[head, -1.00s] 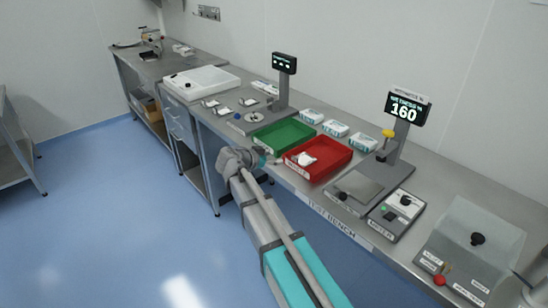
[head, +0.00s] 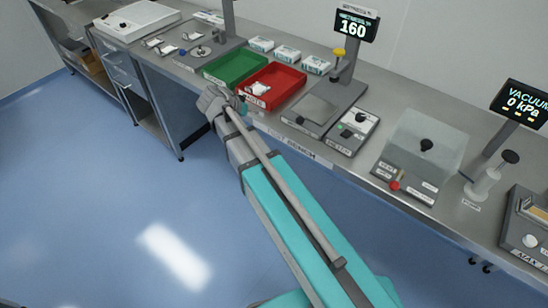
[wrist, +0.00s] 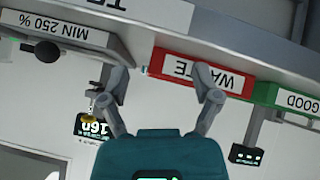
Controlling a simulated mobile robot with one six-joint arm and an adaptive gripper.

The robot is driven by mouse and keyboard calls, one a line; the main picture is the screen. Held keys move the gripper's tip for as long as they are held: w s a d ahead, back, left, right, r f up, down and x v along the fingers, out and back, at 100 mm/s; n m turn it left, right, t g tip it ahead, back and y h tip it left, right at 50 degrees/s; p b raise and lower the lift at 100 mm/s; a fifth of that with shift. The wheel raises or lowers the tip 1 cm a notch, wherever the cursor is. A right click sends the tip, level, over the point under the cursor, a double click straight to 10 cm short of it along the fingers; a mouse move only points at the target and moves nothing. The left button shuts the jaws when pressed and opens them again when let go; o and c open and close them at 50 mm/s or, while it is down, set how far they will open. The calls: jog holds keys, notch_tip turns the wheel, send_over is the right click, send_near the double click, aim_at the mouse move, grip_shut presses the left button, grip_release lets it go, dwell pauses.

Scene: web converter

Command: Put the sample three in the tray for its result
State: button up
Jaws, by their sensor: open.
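The red tray (head: 285,88), labelled WASTE, stands on the bench with a white piece (head: 260,88) inside. The green tray (head: 222,74) is on its left; in the wrist view its front (wrist: 290,98) reads GOOD. I cannot tell which piece is sample three. Small pale pieces (head: 167,50) lie on the bench further left, their labels too small to read. My gripper (wrist: 161,78) is open with nothing seen between its fingers. In the head view my gripper (head: 240,104) is at the bench's front edge, by the red tray's front.
A tester with a 160 display (head: 353,26) stands right of the red tray. A clear-covered chamber (head: 425,145) and a pump (head: 484,185) follow, with a display (head: 522,103) reading VACUUM 0 kPa. White boxes (head: 287,54) stand behind the trays. The floor before the bench is clear.

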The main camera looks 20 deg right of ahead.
jog(key=s+d+f+n+g+y, duration=0.1)
jog(key=s+f+n+g+y, duration=0.1)
jog(key=s, duration=0.7)
jog(key=s+d+f+n+g+y, duration=0.2)
jog(key=s+n+y, duration=0.3)
jog(key=s, duration=0.3)
jog(key=shift+s+d+f+n+y, duration=0.25)
jog(key=shift+s+f+n+y, duration=0.25)
jog(key=shift+f, duration=0.4)
